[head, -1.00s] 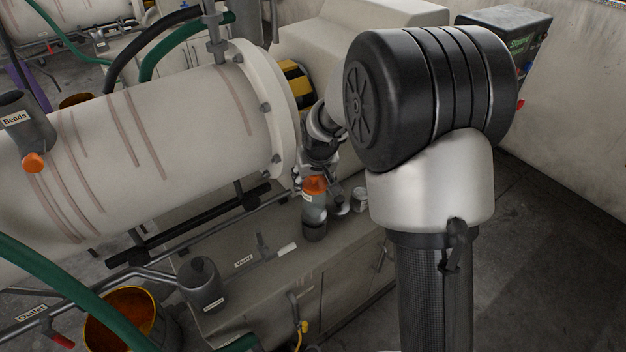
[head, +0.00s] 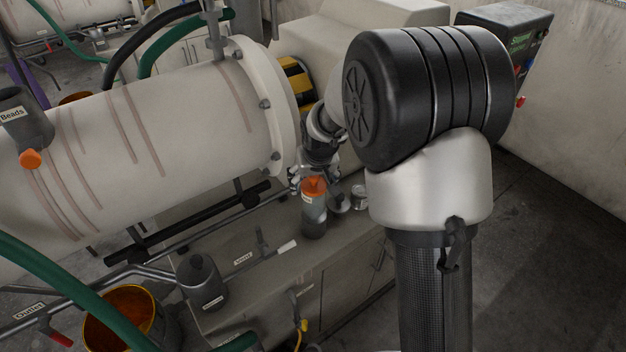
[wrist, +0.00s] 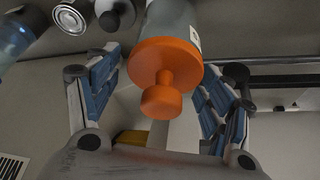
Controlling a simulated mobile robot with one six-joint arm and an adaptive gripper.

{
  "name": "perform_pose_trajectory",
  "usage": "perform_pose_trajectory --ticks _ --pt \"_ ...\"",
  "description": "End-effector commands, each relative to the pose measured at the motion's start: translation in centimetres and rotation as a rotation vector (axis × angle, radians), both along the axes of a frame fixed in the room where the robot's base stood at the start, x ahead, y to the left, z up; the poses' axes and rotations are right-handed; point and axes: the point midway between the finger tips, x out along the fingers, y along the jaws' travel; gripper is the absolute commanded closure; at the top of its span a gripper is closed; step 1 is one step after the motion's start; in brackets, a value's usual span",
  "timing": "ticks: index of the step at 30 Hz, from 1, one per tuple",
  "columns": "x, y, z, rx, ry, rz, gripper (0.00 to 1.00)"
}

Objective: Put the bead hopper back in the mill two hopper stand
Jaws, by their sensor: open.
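The bead hopper (head: 313,215), a grey bottle-like vessel with an orange lid and a pale label, stands on the bench below the large white mill drum. In the wrist view its orange lid and knob (wrist: 166,75) lie between the spread fingers. My gripper (head: 308,178) is open around or just above the lid, with a gap visible on both sides. Part of it is hidden behind my arm. A dark grey holder (head: 202,284) with a small unreadable label stands on the bench to the left. I cannot tell which piece is the mill two hopper stand.
A small dark round piece (head: 339,203) and a metal can (head: 360,196) stand close right of the hopper. A grey port labelled Beads (head: 30,120) sits on the drum. Pipes, a green hose (head: 70,290) and an orange-lined bucket (head: 122,310) crowd the left.

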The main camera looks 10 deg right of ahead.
Motion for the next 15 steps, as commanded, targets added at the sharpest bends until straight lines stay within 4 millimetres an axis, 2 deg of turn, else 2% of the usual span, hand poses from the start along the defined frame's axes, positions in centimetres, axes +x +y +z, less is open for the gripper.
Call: perform_pose_trajectory --ticks 4,7,15 --pt "0.0 0.0 0.6 0.000 -0.001 0.000 0.26" --pt "0.0 0.0 1.8 0.000 -0.002 0.000 0.26" --pt "-2.4 0.1 7.4 0.000 -0.004 0.000 0.26"
